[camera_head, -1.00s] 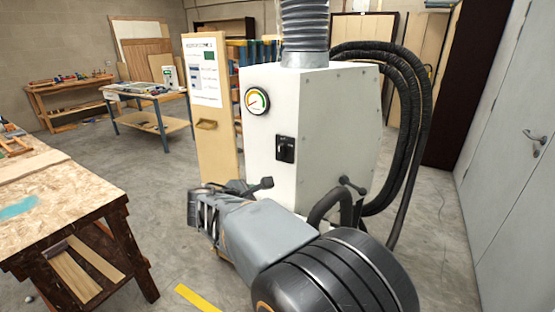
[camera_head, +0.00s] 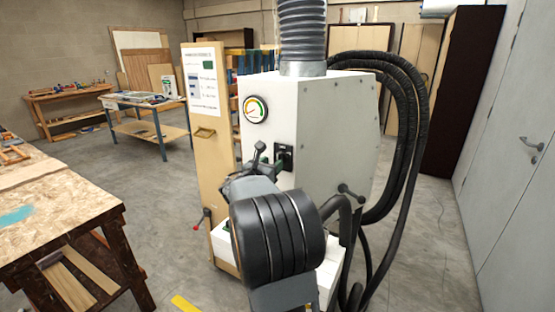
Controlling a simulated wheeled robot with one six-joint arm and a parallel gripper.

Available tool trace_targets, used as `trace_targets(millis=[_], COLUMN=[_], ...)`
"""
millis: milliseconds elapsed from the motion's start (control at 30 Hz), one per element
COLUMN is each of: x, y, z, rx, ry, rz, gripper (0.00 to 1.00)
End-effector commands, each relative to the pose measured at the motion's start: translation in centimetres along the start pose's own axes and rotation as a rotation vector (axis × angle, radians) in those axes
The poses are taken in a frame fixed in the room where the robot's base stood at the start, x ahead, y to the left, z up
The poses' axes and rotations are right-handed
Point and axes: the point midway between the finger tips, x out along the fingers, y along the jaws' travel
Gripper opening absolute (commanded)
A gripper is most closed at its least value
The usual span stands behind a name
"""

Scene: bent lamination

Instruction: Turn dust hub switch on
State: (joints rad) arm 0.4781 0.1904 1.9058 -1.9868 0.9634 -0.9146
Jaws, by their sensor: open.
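The dust hub (camera_head: 330,125) is a white cabinet with a round gauge (camera_head: 255,109) on its front. Its switch (camera_head: 286,151) is a small black box low on the front face, below and right of the gauge. The switch is partly covered by my gripper, and its setting cannot be made out. My gripper (camera_head: 266,156) is open, with its dark fingers just left of the switch and close to the front face. Whether a finger touches the switch cannot be told. My black wrist hides the lower part of the hub front.
A grey duct (camera_head: 303,35) rises from the hub, and black hoses (camera_head: 409,130) loop down its right side. A wooden panel with a sheet (camera_head: 204,80) stands left. A workbench (camera_head: 60,205) is at near left. A lever with a red knob (camera_head: 207,212) sticks out low left.

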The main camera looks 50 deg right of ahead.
Motion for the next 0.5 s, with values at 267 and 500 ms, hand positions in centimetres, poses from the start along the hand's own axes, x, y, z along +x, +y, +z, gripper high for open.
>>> trace_targets(millis=[267,500], x=[3.4,4.2], y=[-0.1,0.0], z=[0.0,0.0], rx=[0.001,0.001], ry=[0.001,0.001], rz=[-0.002,0.000], gripper=[0.45,0.45])
